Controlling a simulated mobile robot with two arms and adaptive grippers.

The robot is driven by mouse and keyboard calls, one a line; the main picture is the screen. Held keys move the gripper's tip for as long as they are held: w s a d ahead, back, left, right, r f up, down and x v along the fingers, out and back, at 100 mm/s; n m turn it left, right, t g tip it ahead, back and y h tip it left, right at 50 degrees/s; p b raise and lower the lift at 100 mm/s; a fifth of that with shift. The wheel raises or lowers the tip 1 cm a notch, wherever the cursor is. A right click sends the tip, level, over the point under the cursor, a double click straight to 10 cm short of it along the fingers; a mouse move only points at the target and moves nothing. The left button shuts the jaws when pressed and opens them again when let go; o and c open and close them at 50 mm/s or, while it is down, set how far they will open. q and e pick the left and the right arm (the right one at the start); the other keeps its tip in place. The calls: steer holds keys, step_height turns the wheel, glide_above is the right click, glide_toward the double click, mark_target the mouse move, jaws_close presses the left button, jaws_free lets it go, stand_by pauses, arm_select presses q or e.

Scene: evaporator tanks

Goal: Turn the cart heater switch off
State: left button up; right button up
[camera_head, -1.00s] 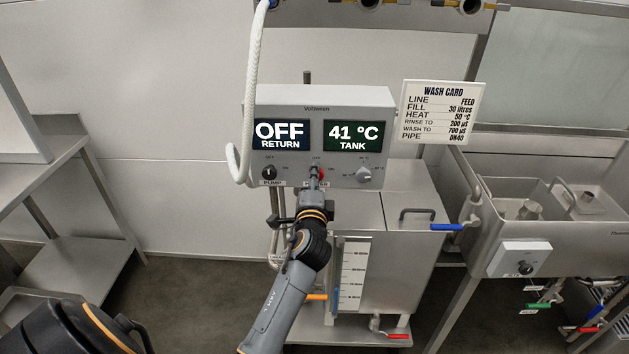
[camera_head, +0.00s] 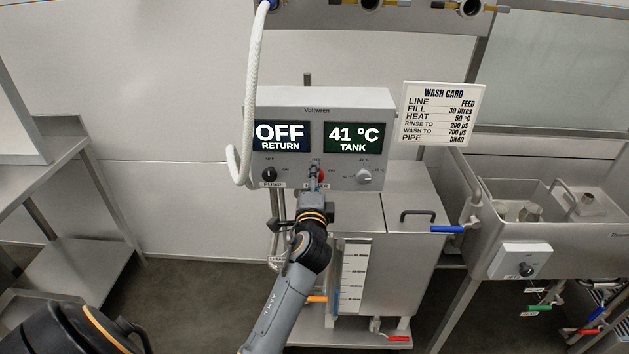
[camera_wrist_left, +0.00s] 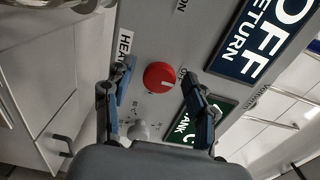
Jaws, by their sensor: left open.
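The cart heater switch is a red round knob (camera_head: 321,176) on the lower middle of the grey control box (camera_head: 292,96). In the left wrist view my left gripper (camera_wrist_left: 158,82) is open, with one finger on each side of the knob. Contact is not clear. My right gripper is not in view.
The black pump knob (camera_head: 268,174) is left of the heater knob and a grey dial (camera_head: 364,176) is right. The displays read "OFF RETURN" (camera_head: 281,136) and "41 °C TANK" (camera_head: 352,137). A white hose (camera_head: 249,90) hangs at the box's left edge.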

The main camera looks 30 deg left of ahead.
arm_select(q)
steer(key=v, duration=1.2)
steer(key=shift+a, duration=0.1)
